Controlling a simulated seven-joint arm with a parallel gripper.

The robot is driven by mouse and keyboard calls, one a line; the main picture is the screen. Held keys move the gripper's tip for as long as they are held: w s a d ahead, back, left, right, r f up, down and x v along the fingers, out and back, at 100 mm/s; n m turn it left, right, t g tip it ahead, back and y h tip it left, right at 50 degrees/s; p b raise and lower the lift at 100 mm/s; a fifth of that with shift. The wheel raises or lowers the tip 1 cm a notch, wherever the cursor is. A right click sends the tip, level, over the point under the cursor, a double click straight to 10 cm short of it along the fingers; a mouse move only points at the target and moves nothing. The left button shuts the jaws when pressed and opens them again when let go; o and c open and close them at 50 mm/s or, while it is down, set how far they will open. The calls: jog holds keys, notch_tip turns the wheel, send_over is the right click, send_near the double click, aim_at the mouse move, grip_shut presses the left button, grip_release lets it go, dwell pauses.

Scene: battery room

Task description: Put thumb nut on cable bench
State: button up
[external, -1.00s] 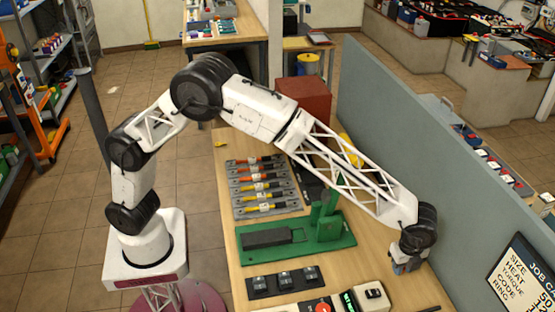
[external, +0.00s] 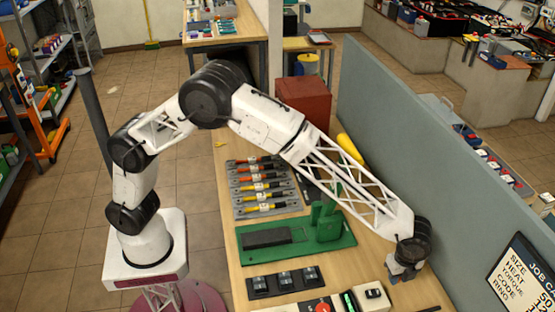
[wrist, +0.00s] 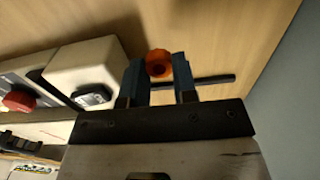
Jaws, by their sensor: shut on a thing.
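An orange thumb nut (wrist: 158,63) shows in the wrist view between the tips of my gripper's two blue-grey fingers. My gripper (wrist: 157,72) is shut on it. In the external view my gripper (external: 396,277) points down, low over the right side of the wooden cable bench (external: 370,252), near the grey partition. The nut cannot be made out there. The bare wood (wrist: 215,35) of the bench lies behind the nut in the wrist view. I cannot tell whether the nut touches it.
A dark rod (wrist: 208,80) lies on the bench close to the fingers. A white box with a black switch (external: 374,293) stands to the left. A green fixture (external: 290,238) and cables with coloured sleeves (external: 262,188) sit farther left. The grey partition (external: 440,170) borders the right side.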

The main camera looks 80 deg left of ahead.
aim_at(393, 290)
jog(key=shift+f, duration=2.4)
jog(key=shift+f, duration=0.15)
jog(key=o, duration=0.9)
notch_tip(393, 290, up, 12)
jog(key=shift+a+r, duration=0.1)
jog(key=shift+r, duration=0.1)
